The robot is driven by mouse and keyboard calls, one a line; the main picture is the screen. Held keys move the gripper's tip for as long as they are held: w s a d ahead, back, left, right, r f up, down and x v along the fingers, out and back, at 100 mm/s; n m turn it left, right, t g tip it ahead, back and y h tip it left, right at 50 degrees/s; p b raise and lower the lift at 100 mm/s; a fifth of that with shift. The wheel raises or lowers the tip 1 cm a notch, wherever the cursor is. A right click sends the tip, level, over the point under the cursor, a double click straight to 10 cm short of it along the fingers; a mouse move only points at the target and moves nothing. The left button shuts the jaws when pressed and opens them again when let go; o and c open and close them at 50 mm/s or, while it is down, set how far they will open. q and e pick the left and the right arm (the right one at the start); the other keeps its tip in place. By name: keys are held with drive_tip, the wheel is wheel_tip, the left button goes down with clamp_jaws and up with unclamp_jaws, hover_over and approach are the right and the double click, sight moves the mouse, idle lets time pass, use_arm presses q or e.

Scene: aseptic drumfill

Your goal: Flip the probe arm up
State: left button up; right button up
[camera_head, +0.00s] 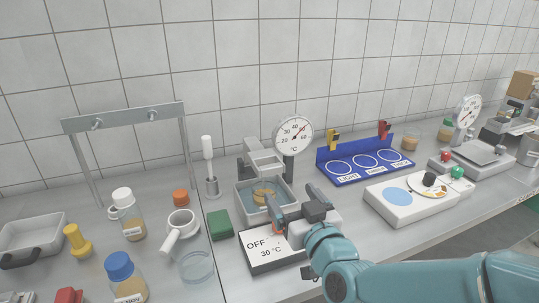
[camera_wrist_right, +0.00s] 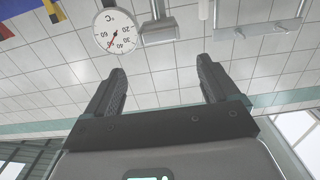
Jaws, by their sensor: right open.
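A grey water bath (camera_head: 240,208) stands in the middle of the bench with a tan round item (camera_head: 264,196) in it. A grey arm-like piece (camera_head: 262,160) stands at the back of the bath; I cannot tell for sure that it is the probe arm. A dial thermometer (camera_head: 293,134) stands on a post behind it. In the right wrist view, the dial (camera_wrist_right: 115,32) and a grey piece (camera_wrist_right: 158,30) appear upside down beyond my fingers. My right gripper (camera_head: 296,208) is open and empty, in front of the bath's right side. It also shows in the wrist view (camera_wrist_right: 161,82). My left gripper is not in view.
A white OFF/30 °C panel (camera_head: 268,255) lies under my right gripper. A green block (camera_head: 220,225) and a white-topped brush (camera_head: 208,165) stand left of the bath. A blue rack (camera_head: 367,166) and a white device (camera_head: 405,204) stand to the right. Bottles and a glass dish crowd the left.

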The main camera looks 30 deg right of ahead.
sight(271, 166)
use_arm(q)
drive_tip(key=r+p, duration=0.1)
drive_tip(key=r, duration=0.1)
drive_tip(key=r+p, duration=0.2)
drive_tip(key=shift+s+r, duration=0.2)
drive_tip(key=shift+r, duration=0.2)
use_arm(e)
drive_tip(key=x, duration=1.3)
drive_tip(key=c, duration=1.2)
use_arm(q)
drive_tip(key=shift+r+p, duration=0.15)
drive_tip(key=shift+p, duration=0.25)
use_arm(e)
drive_tip(key=shift+r, duration=0.15)
